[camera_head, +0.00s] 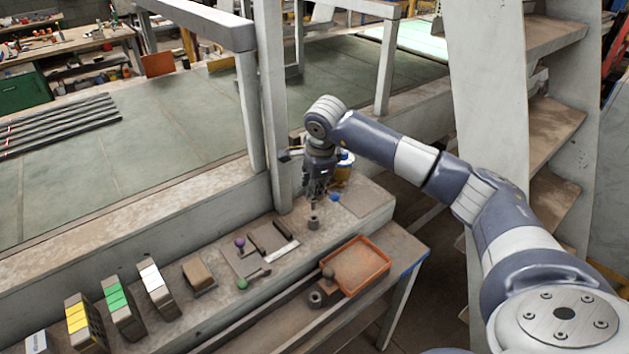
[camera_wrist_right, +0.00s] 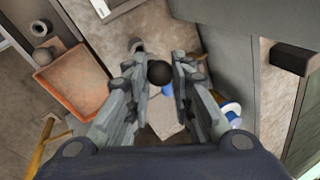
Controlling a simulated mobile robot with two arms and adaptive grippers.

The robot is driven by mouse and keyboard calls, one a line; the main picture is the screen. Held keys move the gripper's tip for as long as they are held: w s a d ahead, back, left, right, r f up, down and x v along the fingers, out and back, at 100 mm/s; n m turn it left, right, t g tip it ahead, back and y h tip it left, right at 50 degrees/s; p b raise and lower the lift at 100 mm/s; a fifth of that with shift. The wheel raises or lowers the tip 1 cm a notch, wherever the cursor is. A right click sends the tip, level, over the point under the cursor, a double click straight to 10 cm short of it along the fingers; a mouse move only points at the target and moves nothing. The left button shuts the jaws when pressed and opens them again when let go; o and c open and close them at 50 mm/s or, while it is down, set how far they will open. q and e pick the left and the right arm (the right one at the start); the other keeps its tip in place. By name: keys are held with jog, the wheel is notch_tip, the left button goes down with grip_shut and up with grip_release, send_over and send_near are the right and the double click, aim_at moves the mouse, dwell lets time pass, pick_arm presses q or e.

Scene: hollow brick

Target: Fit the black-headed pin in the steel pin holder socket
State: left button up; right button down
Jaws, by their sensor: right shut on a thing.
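My right gripper (camera_head: 316,194) points down above the workbench ledge. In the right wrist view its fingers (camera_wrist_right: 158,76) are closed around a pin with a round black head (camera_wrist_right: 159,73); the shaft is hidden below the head. A small grey cylindrical holder (camera_head: 314,221) stands upright on the ledge just below the fingertips. It shows partly in the right wrist view (camera_wrist_right: 136,45), beyond the black head and slightly left. I cannot tell whether the pin tip touches the holder or is above it. My left gripper is not in view.
An orange tray (camera_head: 385,270) lies on the lower shelf, with a dark ball (camera_head: 327,272) and a grey ring (camera_head: 316,298) beside it. Purple-headed (camera_head: 240,242), green-headed (camera_head: 242,284) and blue-headed (camera_head: 334,197) pieces are nearby. A bench post (camera_head: 275,120) stands close left of my gripper.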

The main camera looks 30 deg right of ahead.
aim_at(315, 201)
notch_tip(315, 201, down, 2)
jog(key=shift+f+b, duration=0.1)
jog(key=shift+b, duration=0.35)
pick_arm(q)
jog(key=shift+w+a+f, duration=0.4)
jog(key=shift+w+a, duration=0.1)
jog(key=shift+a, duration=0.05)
pick_arm(e)
jog(key=shift+d+r, duration=0.1)
jog(key=shift+r, duration=0.2)
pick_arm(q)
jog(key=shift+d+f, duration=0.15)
pick_arm(e)
jog(key=shift+f, duration=0.15)
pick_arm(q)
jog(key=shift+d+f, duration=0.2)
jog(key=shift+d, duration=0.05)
pick_arm(e)
jog(key=shift+f, duration=0.25)
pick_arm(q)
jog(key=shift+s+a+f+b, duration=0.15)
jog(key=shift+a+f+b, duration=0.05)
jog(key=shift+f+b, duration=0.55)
pick_arm(e)
jog(key=shift+f, duration=0.8)
pick_arm(q)
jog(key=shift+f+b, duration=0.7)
jog(key=shift+b, duration=0.1)
pick_arm(e)
jog(key=shift+f, duration=0.95)
